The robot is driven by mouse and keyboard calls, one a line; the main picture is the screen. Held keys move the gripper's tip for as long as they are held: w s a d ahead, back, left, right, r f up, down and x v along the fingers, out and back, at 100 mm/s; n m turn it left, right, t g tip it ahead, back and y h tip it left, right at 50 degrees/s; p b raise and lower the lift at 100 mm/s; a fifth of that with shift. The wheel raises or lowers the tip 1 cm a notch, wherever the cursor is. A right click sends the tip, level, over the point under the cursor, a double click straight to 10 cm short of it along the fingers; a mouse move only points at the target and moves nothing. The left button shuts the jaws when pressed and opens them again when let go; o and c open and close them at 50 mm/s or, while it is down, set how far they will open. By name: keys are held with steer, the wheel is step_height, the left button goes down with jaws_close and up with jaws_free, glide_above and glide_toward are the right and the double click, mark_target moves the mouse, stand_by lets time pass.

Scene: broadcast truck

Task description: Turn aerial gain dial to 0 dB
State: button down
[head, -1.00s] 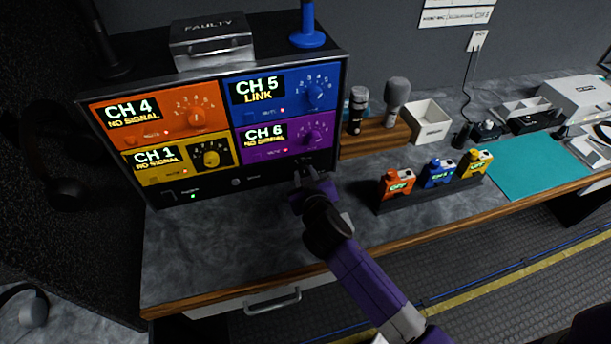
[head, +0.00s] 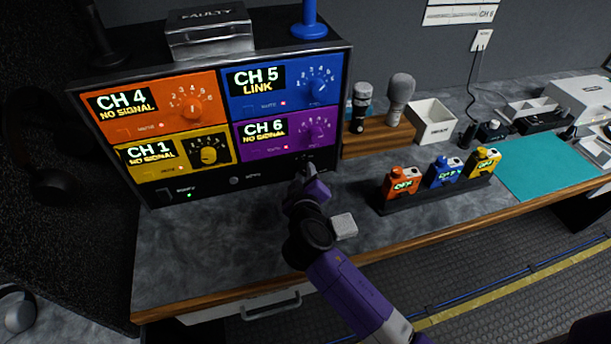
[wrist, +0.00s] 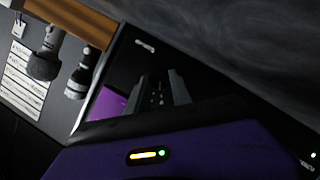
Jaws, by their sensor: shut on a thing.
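The receiver rack (head: 97,175) stands at the left of the head view, with a black strip along its bottom. My gripper (head: 308,171) reaches the right end of that strip, below the purple CH 6 panel. The dial there is mostly hidden by my fingers, so I cannot read its pointer or scale. In the wrist view my gripper (wrist: 164,90) has its two fingers close against the black panel, shut on what I take to be the aerial gain dial. A small pale label (wrist: 145,45) shows on the panel but is too blurred to read.
Battery-like packs stand in a black holder (head: 437,196) to the right. Two microphones stand on a wooden block (head: 380,139).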

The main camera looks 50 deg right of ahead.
stand_by(0.3)
steer(key=c, duration=1.1)
jaws_free()
steer(key=b+v, duration=0.1)
steer(key=v, duration=0.6)
steer(key=shift+s+a+r, duration=0.1)
steer(key=shift+s+a, duration=0.15)
steer(key=shift+a, duration=0.1)
